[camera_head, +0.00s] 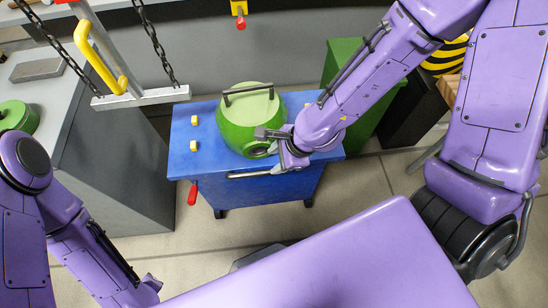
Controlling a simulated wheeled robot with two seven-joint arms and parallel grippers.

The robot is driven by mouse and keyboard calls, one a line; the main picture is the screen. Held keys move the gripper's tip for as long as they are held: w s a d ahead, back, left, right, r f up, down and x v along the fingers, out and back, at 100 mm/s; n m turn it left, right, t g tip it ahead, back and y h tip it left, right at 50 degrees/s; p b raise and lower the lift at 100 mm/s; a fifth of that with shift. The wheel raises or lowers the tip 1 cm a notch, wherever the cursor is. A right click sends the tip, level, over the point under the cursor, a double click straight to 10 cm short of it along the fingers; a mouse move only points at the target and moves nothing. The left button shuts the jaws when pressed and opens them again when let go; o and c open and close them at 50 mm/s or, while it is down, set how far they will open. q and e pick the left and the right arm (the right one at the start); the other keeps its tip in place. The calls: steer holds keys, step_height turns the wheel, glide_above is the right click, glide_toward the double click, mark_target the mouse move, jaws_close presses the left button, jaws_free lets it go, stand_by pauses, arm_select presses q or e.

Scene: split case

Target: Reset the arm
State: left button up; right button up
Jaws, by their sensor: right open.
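My right arm comes in from the right and reaches down over the blue cart. My right gripper (270,143) is open beside the lower right of the green round case (240,120). The case has a lighter green top with a dark bar handle, and it sits on the blue cart (207,158). The gripper overlaps the front of the case in the picture, and I cannot tell if they touch. My left arm hangs at the lower left; its gripper does not show.
A grey bench (110,165) stands at the left with a green round part (17,117) on it. Chains (158,45) hold a metal bar with a yellow handle (100,52). A green cabinet (345,65) and a black-and-yellow striped thing (446,57) stand behind my right arm.

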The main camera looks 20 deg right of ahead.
stand_by(0.4)
steer(key=w+d+f+n+t+h, duration=0.1)
steer(key=w+d+n+t+h, duration=0.25)
steer(key=d+n, duration=0.25)
steer(key=s+d+f+n+h, duration=0.2)
steer(key=d+f+n, duration=0.2)
steer(key=d+f, duration=0.15)
steer(key=s+d+f+n+g+h, duration=0.1)
steer(key=s+d+f+n, duration=0.1)
steer(key=s+f, duration=0.3)
steer(key=s+d+f+n+g, duration=0.2)
steer(key=s+f, duration=0.3)
steer(key=s, duration=0.5)
steer(key=shift+s+f+h, duration=0.25)
steer(key=shift+s+h, duration=0.1)
steer(key=shift+s, duration=0.05)
